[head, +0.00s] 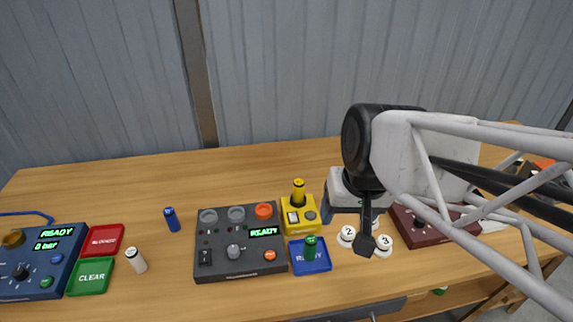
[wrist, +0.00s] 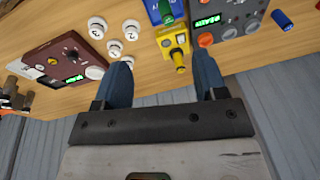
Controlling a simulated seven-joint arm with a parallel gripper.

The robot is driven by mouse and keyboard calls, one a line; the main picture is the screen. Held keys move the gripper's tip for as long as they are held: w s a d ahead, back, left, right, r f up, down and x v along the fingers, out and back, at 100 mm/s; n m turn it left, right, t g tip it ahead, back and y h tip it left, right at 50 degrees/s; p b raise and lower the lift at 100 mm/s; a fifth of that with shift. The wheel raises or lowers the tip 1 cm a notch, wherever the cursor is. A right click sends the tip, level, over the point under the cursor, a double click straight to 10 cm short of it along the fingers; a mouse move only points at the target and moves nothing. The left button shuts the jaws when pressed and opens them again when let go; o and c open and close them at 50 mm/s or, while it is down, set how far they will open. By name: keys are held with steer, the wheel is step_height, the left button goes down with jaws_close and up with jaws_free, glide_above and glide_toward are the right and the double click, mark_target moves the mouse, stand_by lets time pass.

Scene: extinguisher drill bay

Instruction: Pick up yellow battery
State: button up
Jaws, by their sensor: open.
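The yellow battery (head: 298,192) stands upright at the back of a yellow device (head: 300,217) with a grey button. In the wrist view the yellow battery (wrist: 179,61) points toward my gripper, at the end of the yellow device (wrist: 172,39). My gripper (head: 366,246) is over the table to the right of the battery. In the wrist view my gripper (wrist: 162,68) has its blue fingers wide apart. The battery shows between them, nearer the right finger, with nothing held. My arm hides part of the table's right side.
A green battery (head: 310,247) stands on a blue pad (head: 322,262) in front of the yellow device. A dark control panel (head: 215,262) is left of it. White numbered knobs (head: 383,243) and a maroon box (head: 432,235) are right. A blue battery (head: 171,219) stands left, with clear table behind.

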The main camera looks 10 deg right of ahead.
steer(key=w+a+f+m+y, duration=0.5)
steer(key=w+m, duration=0.1)
steer(key=m+t+y, duration=0.2)
steer(key=m+t, duration=0.7)
steer(key=m, duration=1.2)
glide_toward(302, 191)
steer(key=w+a, duration=0.3)
steer(key=shift+f, duration=0.35)
steer(key=shift+w+d+f+m, duration=0.15)
steer(key=shift+d+f+m, duration=0.2)
steer(key=shift+d+m, duration=0.05)
steer(key=shift+w+a, duration=0.1)
steer(key=shift+x, duration=1.2)
steer(key=shift+f, duration=0.1)
